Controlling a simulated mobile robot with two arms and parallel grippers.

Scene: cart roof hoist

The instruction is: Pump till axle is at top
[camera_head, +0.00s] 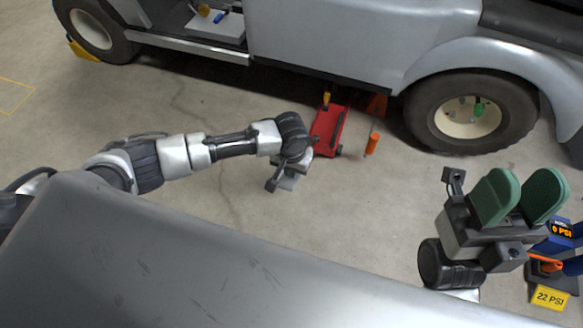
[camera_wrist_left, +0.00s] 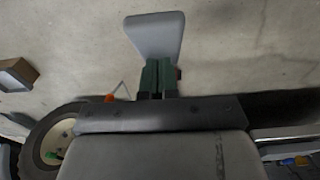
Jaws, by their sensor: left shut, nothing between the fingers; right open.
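A red floor jack (camera_head: 328,130) lies on the concrete beside the grey cart (camera_head: 330,40), with a small yellow piece at its far end. My left gripper (camera_head: 288,168) is just left of the jack's near end, mostly hidden by its wrist. In the left wrist view its green fingers (camera_wrist_left: 159,75) are shut and empty. A flat grey paddle-shaped piece (camera_wrist_left: 155,33) shows just beyond the fingertips; I cannot tell whether they touch. My right gripper (camera_head: 518,196) is open and empty, with its green pads up. The axle is hidden beneath the cart.
An orange upright piece (camera_head: 373,143) and an orange stand (camera_head: 377,104) are right of the jack. The cart's near wheel (camera_head: 470,115) is further right. A yellow chock (camera_head: 82,50) is at the far wheel. An air unit (camera_head: 555,265) reads 0 PSI.

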